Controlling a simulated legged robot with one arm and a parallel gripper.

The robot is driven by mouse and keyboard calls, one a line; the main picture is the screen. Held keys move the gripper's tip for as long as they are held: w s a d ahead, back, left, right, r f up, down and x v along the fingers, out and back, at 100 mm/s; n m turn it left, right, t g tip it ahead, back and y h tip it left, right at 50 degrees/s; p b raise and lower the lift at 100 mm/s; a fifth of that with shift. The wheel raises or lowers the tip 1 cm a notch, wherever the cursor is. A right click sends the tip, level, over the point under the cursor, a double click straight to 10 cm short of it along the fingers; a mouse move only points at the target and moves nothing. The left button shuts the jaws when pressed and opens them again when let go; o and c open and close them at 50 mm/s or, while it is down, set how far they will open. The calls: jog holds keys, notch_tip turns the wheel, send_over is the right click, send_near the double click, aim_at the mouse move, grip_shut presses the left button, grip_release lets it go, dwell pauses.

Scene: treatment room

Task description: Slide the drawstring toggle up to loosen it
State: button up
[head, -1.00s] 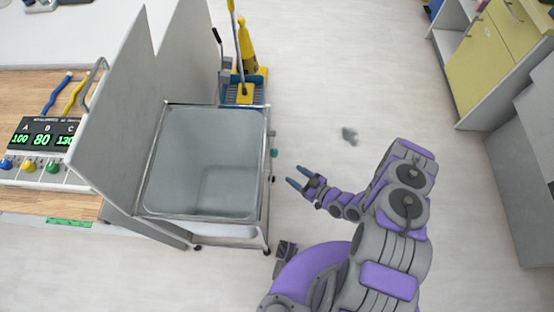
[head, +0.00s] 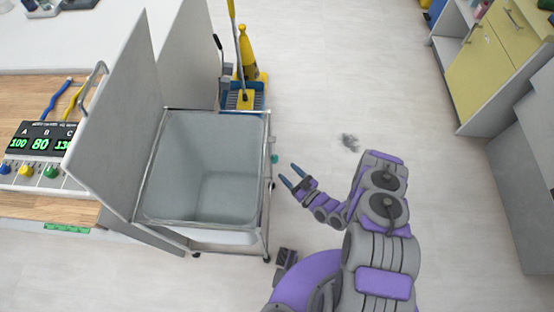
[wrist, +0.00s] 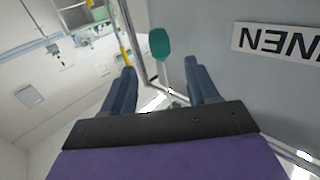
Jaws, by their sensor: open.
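The drawstring toggle is a small teal-green piece (head: 274,158) at the right side of the wheeled linen cart (head: 268,120). In the wrist view the toggle (wrist: 159,44) shows larger, just beyond the fingertips and roughly between them, with a pale cord or stem running from it towards my gripper. My gripper (head: 290,176) is open and empty, just right of the cart with its fingers pointing at the cart's side. In the wrist view its two blue-grey fingers (wrist: 162,72) are spread apart. I see no contact with the toggle.
A grey panel (head: 118,110) stands left of the cart. A yellow mop and blue bucket (head: 258,100) stand behind it. A label with inverted letters (wrist: 275,40) is on the grey surface. A dark grey clump (head: 350,142) lies on the otherwise clear floor to the right.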

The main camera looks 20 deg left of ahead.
aim_at(277, 161)
jog(key=x, duration=0.7)
jog(key=shift+w+a+p, duration=0.2)
jog(key=shift+a+p, duration=0.1)
jog(key=shift+a, duration=0.05)
grip_shut()
dwell(0.3)
